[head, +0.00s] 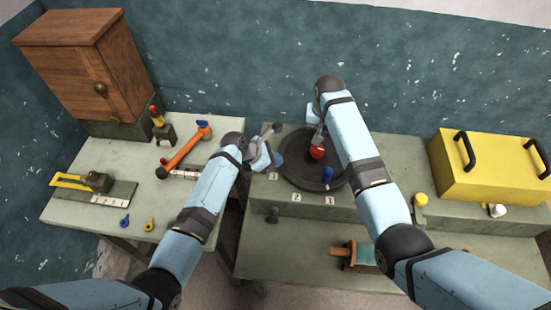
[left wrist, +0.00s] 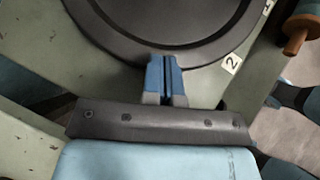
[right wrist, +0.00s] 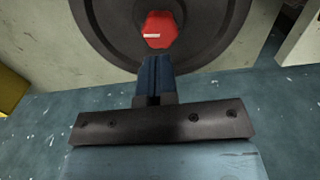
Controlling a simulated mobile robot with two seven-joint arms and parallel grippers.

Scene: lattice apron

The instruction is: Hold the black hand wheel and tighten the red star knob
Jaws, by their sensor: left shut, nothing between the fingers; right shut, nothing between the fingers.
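The black hand wheel (head: 297,177) lies on the green bench block, with the red star knob (head: 317,153) near its middle. The wheel also shows at the top of the left wrist view (left wrist: 150,22). My left gripper (head: 277,160) is shut and empty at the wheel's left rim; its blue tips overlap the rim in the left wrist view (left wrist: 164,62), and contact is unclear. My right gripper (head: 319,137) is shut and empty just behind the red knob. In the right wrist view the knob (right wrist: 158,30) is beyond the shut tips (right wrist: 155,62), with a gap.
A small blue part (head: 327,175) stands at the wheel's front. Number tags (head: 296,197) line the block's front. A yellow box (head: 485,165) with black handles stands right. My right forearm crosses right of the wheel.

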